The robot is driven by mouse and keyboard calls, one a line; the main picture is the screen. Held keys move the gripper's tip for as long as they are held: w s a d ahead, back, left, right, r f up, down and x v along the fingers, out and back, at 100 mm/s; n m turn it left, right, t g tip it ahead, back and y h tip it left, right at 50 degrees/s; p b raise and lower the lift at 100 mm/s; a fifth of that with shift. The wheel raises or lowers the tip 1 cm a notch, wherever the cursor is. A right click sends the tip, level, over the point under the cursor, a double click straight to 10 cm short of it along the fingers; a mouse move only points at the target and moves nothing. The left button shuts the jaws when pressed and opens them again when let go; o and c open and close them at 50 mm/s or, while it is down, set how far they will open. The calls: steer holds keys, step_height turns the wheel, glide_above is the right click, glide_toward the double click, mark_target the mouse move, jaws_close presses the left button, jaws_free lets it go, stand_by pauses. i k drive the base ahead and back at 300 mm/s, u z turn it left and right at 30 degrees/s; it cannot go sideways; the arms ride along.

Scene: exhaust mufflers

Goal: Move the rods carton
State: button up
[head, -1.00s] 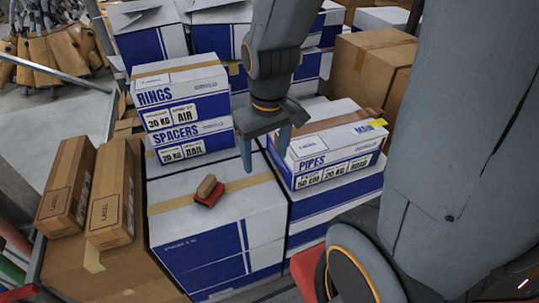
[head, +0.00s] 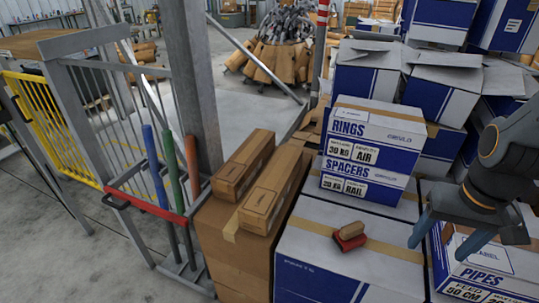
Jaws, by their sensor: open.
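No carton with a readable RODS label shows in the head view. The readable cartons are the blue and white RINGS carton (head: 378,136), stacked on the SPACERS carton (head: 364,184), and the PIPES carton (head: 480,277) at the lower right. My gripper (head: 441,242) is open and empty at the right. Its fingers point down near the PIPES carton and the right edge of a large white and blue carton (head: 335,268). Two long plain brown cartons (head: 243,165) and (head: 272,190) lie side by side on a larger brown box (head: 229,250); their labels are too small to read.
A red and tan brush-like block (head: 349,236) lies on the large carton. A rack (head: 150,208) with blue, green and brown poles and a grey post (head: 190,80) stand left. More blue and white cartons (head: 440,85) are piled behind. Grey floor (head: 60,240) is open at left.

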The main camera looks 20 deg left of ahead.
mark_target(230, 182)
steer(key=k, duration=0.5)
steer(key=u, duration=2.7)
steer(key=i, duration=2.15)
steer(key=z, duration=2.7)
steer(key=i, duration=0.25)
steer(key=z, duration=0.05)
